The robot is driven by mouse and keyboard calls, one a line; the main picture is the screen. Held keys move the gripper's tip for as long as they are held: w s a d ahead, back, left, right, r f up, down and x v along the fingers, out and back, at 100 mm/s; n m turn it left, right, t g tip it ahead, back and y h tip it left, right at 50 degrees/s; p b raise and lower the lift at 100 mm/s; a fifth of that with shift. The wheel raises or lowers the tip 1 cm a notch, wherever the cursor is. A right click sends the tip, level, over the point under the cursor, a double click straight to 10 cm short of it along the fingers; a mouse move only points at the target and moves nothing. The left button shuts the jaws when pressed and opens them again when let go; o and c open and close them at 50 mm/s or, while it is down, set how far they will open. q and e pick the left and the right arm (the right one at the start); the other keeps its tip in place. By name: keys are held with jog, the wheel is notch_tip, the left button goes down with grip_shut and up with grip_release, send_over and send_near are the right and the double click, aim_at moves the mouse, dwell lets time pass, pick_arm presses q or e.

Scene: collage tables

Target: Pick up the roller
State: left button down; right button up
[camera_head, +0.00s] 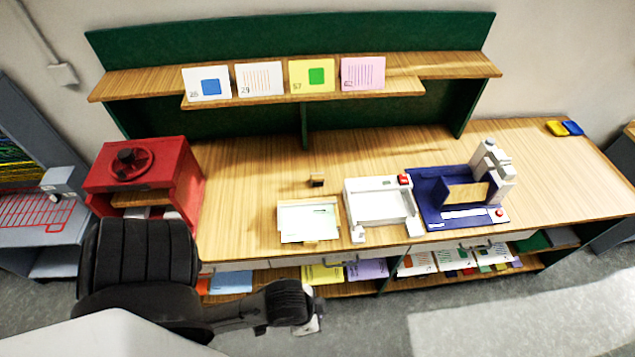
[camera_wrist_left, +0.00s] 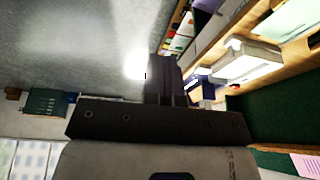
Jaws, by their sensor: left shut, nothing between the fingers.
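A small brown and black object (camera_head: 317,181) stands on the wooden table behind the white tray; it may be the roller, but it is too small to tell for sure. My left arm comes in from the lower left, and my left gripper (camera_head: 313,323) is low in front of the table's front edge, well apart from that object. In the left wrist view, the fingers of my left gripper (camera_wrist_left: 166,72) are together with nothing between them. My right gripper is not in view.
On the table (camera_head: 570,180) are a white tray with a sheet (camera_head: 308,222), a white device (camera_head: 378,212), a blue-based machine (camera_head: 428,208) and a red press (camera_head: 140,165). Cards (camera_head: 312,76) stand on the upper shelf. Coloured sheets (camera_head: 367,270) lie on the lower shelf. The table's right side is mostly clear.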

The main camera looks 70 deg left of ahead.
pick_arm(q)
jog(key=c, duration=1.8)
grip_release()
jog(key=o, duration=1.6)
jog(key=shift+o, duration=0.2)
